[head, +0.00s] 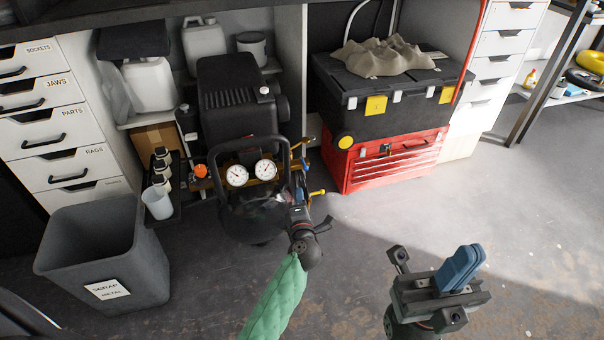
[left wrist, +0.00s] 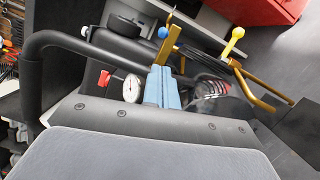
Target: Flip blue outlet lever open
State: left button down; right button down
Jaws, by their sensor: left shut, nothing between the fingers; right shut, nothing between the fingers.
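The compressor (head: 240,100) is a black machine with two white gauges and a black tube handle. Brass fittings stand at its right side. In the left wrist view a brass fitting (left wrist: 172,42) carries a small blue knob (left wrist: 163,32), which I take for the blue outlet lever's end. My left gripper (head: 299,190) is beside these fittings, partly hidden by its own wrist. Its blue fingers (left wrist: 162,86) are shut and empty, seen below the blue knob; contact cannot be told. My right gripper (head: 461,266) is shut and empty over the floor, right of the compressor.
A yellow-knobbed brass lever (left wrist: 236,38) sticks out right of the blue knob. The black handle (left wrist: 70,40) curves at left. A red toolbox (head: 385,160) stands right of the compressor, a grey scrap bin (head: 105,250) at left. The floor at front right is clear.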

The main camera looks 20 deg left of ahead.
aim_at(304, 164)
pick_arm(q)
jog(key=shift+d, duration=0.15)
jog(key=shift+w+r, duration=0.1)
jog(key=b+x, duration=0.2)
jog(key=x, duration=0.8)
jog(key=shift+d, duration=0.1)
dwell(0.5)
